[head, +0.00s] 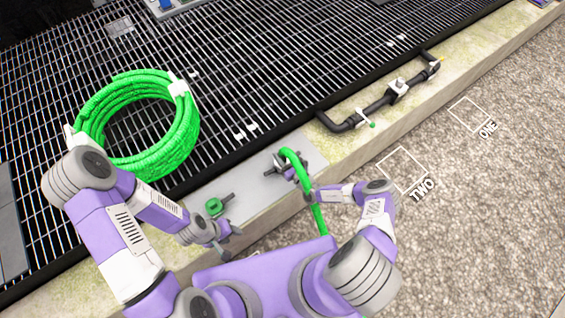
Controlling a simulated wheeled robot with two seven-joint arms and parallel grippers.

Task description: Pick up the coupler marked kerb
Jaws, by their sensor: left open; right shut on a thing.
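A small green fitting with a dark stem (214,207) lies on the grey plate (250,187) at the kerb's edge. A dark and grey fitting (284,166) sits on the same plate, further right. No "kerb" marking is legible on either, so I cannot tell which is the coupler. My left gripper (230,241) is open and empty, just below the green fitting and apart from it. My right gripper (314,195) is shut on a green hose (303,172), which arches up over the dark fitting and hangs down towards my body.
A coiled green hose (90,117) lies on the metal grating (260,60). A black pipe manifold (375,106) with valves runs along the concrete kerb (470,77). Marked squares "ONE" (469,115) and "TWO" (402,169) are on the open gravel at right.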

